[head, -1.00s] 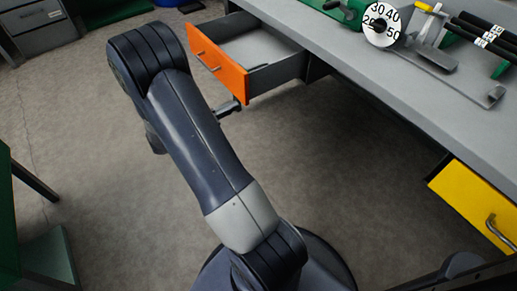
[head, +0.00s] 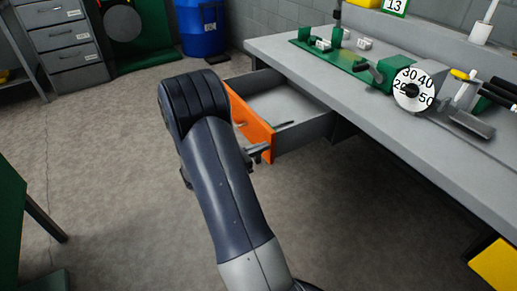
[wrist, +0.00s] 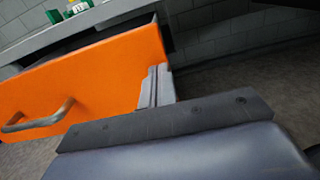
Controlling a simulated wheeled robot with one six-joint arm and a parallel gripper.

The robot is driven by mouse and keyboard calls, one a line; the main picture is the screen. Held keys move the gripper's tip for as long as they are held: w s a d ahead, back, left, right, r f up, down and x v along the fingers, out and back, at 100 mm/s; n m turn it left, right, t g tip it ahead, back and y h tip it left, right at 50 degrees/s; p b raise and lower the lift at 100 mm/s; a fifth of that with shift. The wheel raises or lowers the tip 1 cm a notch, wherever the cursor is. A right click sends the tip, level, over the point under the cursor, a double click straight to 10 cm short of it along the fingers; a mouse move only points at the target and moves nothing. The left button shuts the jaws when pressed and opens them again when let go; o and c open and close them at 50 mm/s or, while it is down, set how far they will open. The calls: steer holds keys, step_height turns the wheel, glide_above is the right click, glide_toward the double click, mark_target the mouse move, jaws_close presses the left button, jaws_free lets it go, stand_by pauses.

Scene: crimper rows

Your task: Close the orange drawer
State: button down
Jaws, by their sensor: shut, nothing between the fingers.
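The orange drawer (head: 253,127) stands open under the grey workbench, its grey interior showing from above. My arm hides the left part of its front in the head view. In the wrist view the orange front (wrist: 100,75) fills the left side, with its bar handle (wrist: 40,118) at the lower left. My gripper (head: 262,152) is shut and empty, close to the outer face near the front's right end. Its closed fingers (wrist: 155,88) overlap the front's right edge in the wrist view. I cannot tell whether they touch it.
The workbench (head: 405,135) runs to the right, with a green device and number dial (head: 412,90) on top. A yellow drawer (head: 495,265) is at the lower right. A grey cabinet (head: 68,45) and blue barrel (head: 201,27) stand at the back.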

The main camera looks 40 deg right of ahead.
mark_target(287, 137)
steer(key=x, duration=2.2)
steer(key=shift+s+d+f, duration=0.1)
steer(key=shift+s+d, duration=0.3)
steer(key=shift+d, duration=0.4)
steer(key=shift+d+b, duration=0.1)
steer(key=shift+b, duration=0.2)
steer(key=shift+r, duration=0.25)
steer(key=shift+f, duration=0.1)
steer(key=p+v, duration=0.1)
steer(key=v, duration=1.3)
steer(key=shift+f, duration=0.1)
